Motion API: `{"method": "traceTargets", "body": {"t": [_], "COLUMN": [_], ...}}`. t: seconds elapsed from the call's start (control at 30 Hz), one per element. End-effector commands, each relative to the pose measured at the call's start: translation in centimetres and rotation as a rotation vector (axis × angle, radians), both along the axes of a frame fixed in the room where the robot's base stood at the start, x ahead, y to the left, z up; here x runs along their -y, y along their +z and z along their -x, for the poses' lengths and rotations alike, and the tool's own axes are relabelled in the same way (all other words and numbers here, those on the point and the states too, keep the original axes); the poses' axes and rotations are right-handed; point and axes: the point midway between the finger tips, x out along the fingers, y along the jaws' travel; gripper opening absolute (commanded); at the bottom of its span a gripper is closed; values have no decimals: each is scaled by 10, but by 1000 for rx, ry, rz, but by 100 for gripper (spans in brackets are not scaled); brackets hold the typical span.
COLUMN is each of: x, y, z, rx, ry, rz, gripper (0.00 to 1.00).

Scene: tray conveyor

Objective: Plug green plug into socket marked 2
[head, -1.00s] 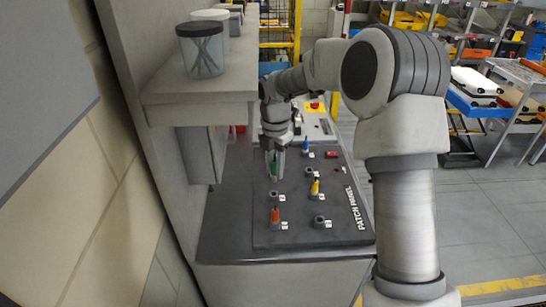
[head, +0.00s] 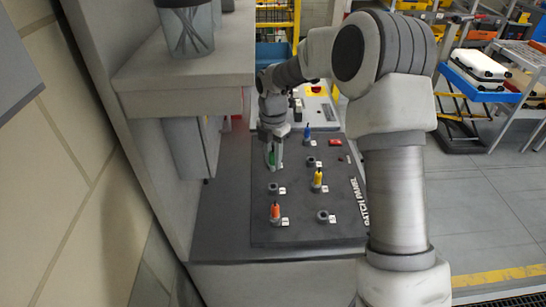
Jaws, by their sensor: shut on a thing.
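My gripper (head: 272,160) is shut on the green plug (head: 271,158) at the back left of the dark patch panel (head: 290,234). The plug shows as a small green strip between the fingers. Its lower end is hard to see, so I cannot tell whether it touches the panel. Empty sockets show at the left middle (head: 273,187), the centre (head: 310,161) and the front right (head: 322,216). Small white labels sit beside the sockets, but their numbers are too small to read.
A blue plug (head: 307,132), a yellow plug (head: 318,178) and an orange plug (head: 276,211) stand upright in the panel. A red piece (head: 334,142) lies at its back right. A shelf (head: 185,75) with a glass jar (head: 187,25) overhangs on the left.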

Motion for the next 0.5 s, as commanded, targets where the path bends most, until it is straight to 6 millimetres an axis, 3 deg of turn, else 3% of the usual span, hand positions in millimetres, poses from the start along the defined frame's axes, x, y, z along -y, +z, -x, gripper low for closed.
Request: {"method": "traceTargets", "body": {"t": [0.13, 0.5], "x": [1, 1], "y": [2, -32], "z": [-1, 0], "rx": [1, -2], "ry": [-42, -39], "rz": [-1, -1], "gripper": [0, 0]}}
